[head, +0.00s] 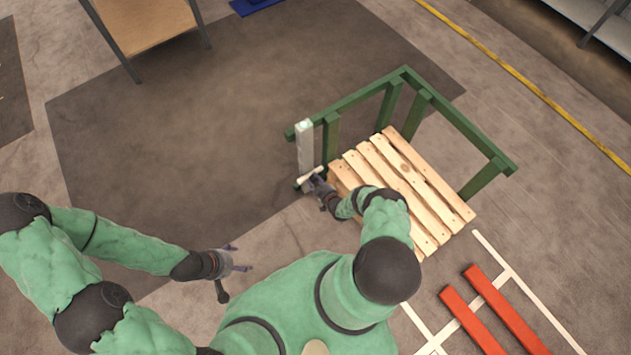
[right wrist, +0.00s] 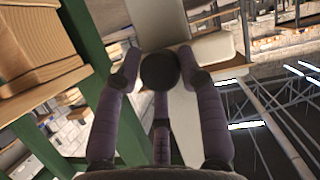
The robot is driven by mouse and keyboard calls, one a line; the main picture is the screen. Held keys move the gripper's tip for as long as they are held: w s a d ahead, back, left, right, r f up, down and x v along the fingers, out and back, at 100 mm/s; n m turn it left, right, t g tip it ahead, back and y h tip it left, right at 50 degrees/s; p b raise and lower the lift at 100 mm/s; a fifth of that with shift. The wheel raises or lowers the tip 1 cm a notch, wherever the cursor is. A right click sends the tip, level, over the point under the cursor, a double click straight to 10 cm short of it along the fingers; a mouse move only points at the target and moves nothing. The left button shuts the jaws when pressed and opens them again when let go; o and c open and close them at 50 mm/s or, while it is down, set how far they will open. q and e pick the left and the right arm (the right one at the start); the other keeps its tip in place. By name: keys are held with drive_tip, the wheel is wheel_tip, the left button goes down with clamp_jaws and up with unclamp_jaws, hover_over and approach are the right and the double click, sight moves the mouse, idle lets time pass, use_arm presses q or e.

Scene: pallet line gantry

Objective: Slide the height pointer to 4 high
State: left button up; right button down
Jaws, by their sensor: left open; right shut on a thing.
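The height pointer (head: 311,174) is a short cream bar low on an upright pale scale post (head: 304,140) at the left corner of the green frame. My right gripper (head: 318,182) is shut on the pointer. In the right wrist view the cream pointer (right wrist: 214,48) lies across the post (right wrist: 184,118), with my right gripper's purple fingers (right wrist: 160,75) around a dark round part in front of it. Markings on the post cannot be read. My left gripper (head: 236,261) is open and empty over the floor, well left of the post.
A wooden pallet (head: 440,192) lies inside the green guard frame (head: 455,115), right of the post. Red bars (head: 505,308) and white floor lines (head: 543,310) are at the lower right. A wooden-topped table (head: 145,22) stands at the upper left. The dark floor left of the post is clear.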

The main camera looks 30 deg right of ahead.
drive_tip(key=r+p, duration=0.4)
drive_tip(key=r, duration=0.2)
drive_tip(key=r+p, duration=0.4)
drive_tip(key=r, duration=0.3)
drive_tip(key=a+r+p, duration=0.1)
drive_tip(key=r+p, duration=0.3)
drive_tip(key=r, duration=0.2)
drive_tip(key=shift+r+p, duration=0.3)
drive_tip(key=shift+r, duration=0.45)
drive_tip(key=c, duration=0.9)
unclamp_jaws()
drive_tip(key=shift+r, duration=0.1)
drive_tip(key=shift+o, duration=0.2)
drive_tip(key=shift+d, duration=0.2)
drive_tip(key=shift+s+d, duration=0.1)
